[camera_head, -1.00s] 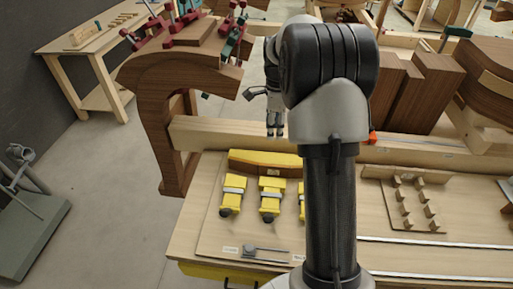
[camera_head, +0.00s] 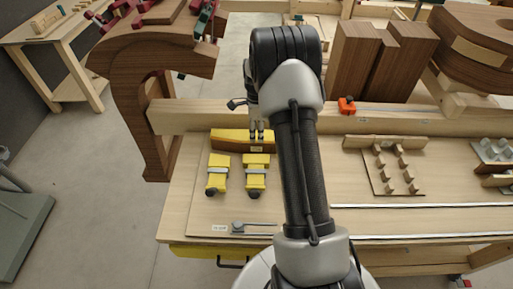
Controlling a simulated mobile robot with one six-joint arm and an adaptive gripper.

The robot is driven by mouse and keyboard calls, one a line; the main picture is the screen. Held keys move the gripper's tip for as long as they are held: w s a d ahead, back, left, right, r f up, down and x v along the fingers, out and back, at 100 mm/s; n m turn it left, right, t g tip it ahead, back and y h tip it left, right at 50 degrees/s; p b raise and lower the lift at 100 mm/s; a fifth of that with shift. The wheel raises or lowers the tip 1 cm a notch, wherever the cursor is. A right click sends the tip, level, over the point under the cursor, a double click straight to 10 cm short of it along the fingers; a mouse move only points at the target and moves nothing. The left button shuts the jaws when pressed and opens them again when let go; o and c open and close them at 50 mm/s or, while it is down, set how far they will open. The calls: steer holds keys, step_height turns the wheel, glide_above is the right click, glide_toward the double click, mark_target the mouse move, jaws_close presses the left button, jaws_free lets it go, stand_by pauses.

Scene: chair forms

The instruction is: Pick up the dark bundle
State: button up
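I cannot tell for sure which thing is the dark bundle. The darkest grouped pieces are the upright dark brown wooden blocks (camera_head: 352,62), standing close together behind the long beam at the upper right. My gripper (camera_head: 257,134) is small in view and points down near the yellow curved block (camera_head: 228,139) on the bench. Its two dark fingertips show apart, with nothing visible between them. My arm hides part of the bench to the right of the gripper.
The workbench (camera_head: 180,215) carries two visible yellow clamps (camera_head: 217,175), a small grey tool (camera_head: 250,227) and a pegged board (camera_head: 385,180). A long beam (camera_head: 200,115) crosses the back. A curved brown form (camera_head: 130,95) stands left. An orange piece (camera_head: 346,106) sits on the beam.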

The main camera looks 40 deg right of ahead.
mark_target(257, 147)
step_height(257, 147, down, 5)
steer(key=shift+f, duration=0.1)
jaws_close()
stand_by(0.6)
